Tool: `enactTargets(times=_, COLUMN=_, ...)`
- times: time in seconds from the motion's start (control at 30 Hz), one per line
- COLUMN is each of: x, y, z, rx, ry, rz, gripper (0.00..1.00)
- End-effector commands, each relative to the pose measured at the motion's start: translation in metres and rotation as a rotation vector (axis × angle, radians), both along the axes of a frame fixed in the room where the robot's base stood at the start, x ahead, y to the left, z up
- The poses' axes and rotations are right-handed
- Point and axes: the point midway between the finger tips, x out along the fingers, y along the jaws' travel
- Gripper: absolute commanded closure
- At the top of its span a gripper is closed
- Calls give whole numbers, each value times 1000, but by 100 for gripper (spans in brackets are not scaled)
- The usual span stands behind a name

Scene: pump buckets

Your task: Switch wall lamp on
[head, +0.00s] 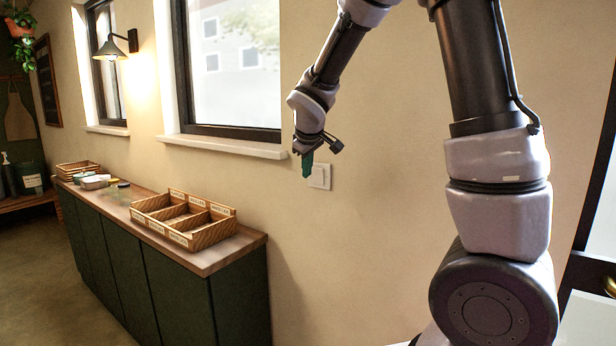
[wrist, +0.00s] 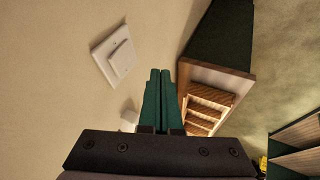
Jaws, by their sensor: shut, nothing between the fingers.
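The white wall switch (head: 321,176) is on the beige wall, right of the window. My gripper (head: 307,166) has green fingers, pointing down and shut with nothing between them. In the head view the fingers are just left of the switch and overlap its left edge. In the wrist view the switch plate (wrist: 114,55) with its raised rocker is up and left of my fingertips (wrist: 160,73), with a visible gap in the picture. Contact cannot be told. The wall lamp (head: 111,49) hangs between the two windows, with a warm glow on the wall beside it.
A green cabinet with a wooden top (head: 215,255) stands along the wall, lower left. It carries a divided wooden tray (head: 185,240), which also shows in the wrist view (wrist: 222,97). A window sill (head: 225,147) juts out left of my gripper. The wall below the switch is clear.

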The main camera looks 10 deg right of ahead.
Motion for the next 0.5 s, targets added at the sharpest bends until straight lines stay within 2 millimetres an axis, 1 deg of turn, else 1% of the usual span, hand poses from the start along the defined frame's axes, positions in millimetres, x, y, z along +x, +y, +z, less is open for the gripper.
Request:
enactTargets(times=0.03, x=-6, y=3, z=8, rx=3, ry=-4, rz=4, gripper=100)
enactTargets(times=0.2, x=-23, y=7, z=23, rx=2, ry=-2, rz=4, gripper=100)
enactTargets(times=0.33, x=-28, y=8, z=28, rx=-1, ry=-1, rz=2, gripper=100)
enactTargets(times=0.5, x=-30, y=8, z=29, rx=-1, ry=0, rz=2, gripper=100)
